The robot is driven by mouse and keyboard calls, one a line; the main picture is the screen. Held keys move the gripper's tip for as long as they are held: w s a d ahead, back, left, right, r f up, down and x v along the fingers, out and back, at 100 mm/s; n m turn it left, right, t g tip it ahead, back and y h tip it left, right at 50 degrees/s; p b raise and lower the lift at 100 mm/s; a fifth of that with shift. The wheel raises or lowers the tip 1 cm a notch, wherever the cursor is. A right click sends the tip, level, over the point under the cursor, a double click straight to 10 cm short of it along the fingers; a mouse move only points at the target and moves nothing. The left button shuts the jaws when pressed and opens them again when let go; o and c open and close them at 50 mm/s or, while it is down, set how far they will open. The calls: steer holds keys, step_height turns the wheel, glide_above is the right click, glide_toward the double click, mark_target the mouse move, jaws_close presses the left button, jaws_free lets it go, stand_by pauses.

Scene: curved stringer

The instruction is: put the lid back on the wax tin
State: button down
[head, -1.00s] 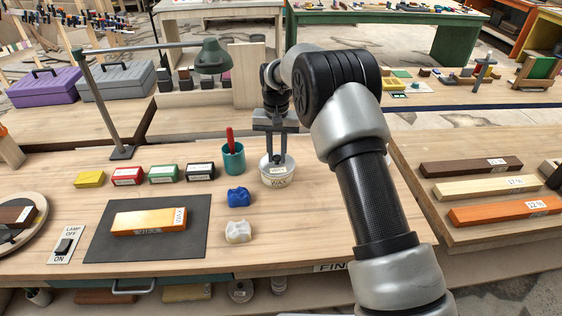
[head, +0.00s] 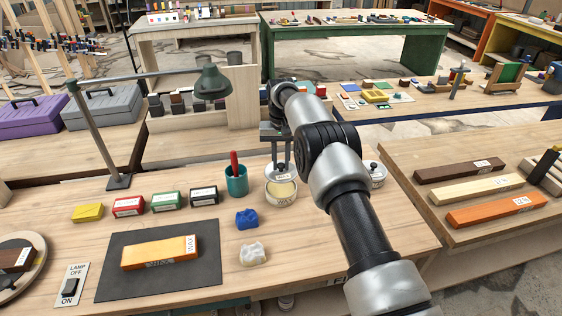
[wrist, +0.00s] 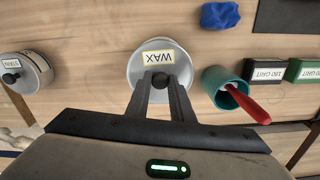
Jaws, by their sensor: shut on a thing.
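The wax tin (head: 281,198) stands open on the bench, its pale yellow wax showing. My gripper (head: 279,166) is shut on the knob of the grey lid (head: 271,173). The lid is above and just behind the tin's opening, leaving the front part of the wax uncovered. In the wrist view the round lid (wrist: 139,70) with its WAX label lies under my closed fingers (wrist: 161,84).
A teal cup (head: 237,181) with a red-handled tool stands close left of the tin. A stain tin (head: 377,176) with a black knob stands to the right, partly behind my arm. A blue lump (head: 247,218) and a white lump (head: 253,253) lie in front.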

steer(key=shift+f+b, duration=1.55)
steer(key=shift+f, duration=1.45)
steer(key=shift+f+b, duration=0.2)
steer(key=shift+b, duration=0.5)
stand_by(0.4)
steer(key=c, duration=1)
jaws_free()
steer(key=shift+r, duration=0.1)
steer(key=shift+r+p, duration=2.05)
steer(key=shift+r, duration=1.4)
